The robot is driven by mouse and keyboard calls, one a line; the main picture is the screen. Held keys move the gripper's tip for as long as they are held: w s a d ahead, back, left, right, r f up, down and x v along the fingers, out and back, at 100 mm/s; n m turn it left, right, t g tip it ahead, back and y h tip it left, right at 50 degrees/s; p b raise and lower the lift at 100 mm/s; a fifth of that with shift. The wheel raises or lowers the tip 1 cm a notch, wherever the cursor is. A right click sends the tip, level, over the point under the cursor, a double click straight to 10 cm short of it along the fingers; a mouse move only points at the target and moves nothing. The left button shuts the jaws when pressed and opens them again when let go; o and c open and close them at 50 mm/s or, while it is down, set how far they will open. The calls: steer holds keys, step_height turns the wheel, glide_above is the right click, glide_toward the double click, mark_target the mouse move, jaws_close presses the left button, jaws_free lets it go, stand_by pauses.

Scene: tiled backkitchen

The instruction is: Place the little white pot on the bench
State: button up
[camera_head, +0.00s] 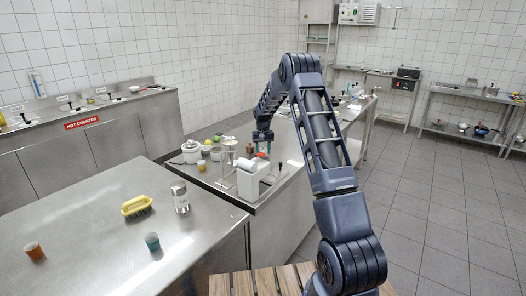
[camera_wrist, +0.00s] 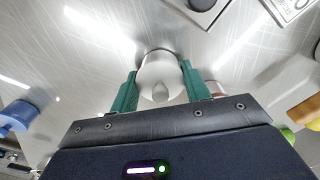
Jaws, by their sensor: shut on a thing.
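The little white pot (camera_wrist: 160,72) is between the green fingers of my gripper (camera_wrist: 159,84) in the wrist view, with a small pale knob towards the camera. The fingers touch it on both sides, and steel shows behind it. I cannot tell whether it rests on the steel. In the head view my gripper (camera_head: 262,138) is low over the middle steel counter (camera_head: 232,190), among small items; the pot is too small to make out there. A slatted wooden bench (camera_head: 272,284) shows at the bottom edge, partly behind my arm.
A white box-like dispenser (camera_head: 250,183) stands close in front of my gripper. The near steel table (camera_head: 90,225) holds a yellow brush (camera_head: 136,205), a steel shaker (camera_head: 180,197), an orange cup (camera_head: 34,251) and a teal cup (camera_head: 152,243). The tiled floor at right is clear. The visible slats are bare.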

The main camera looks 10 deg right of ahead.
steer(key=shift+f, duration=0.15)
steer(key=o, duration=1.4)
steer(key=shift+c, duration=0.2)
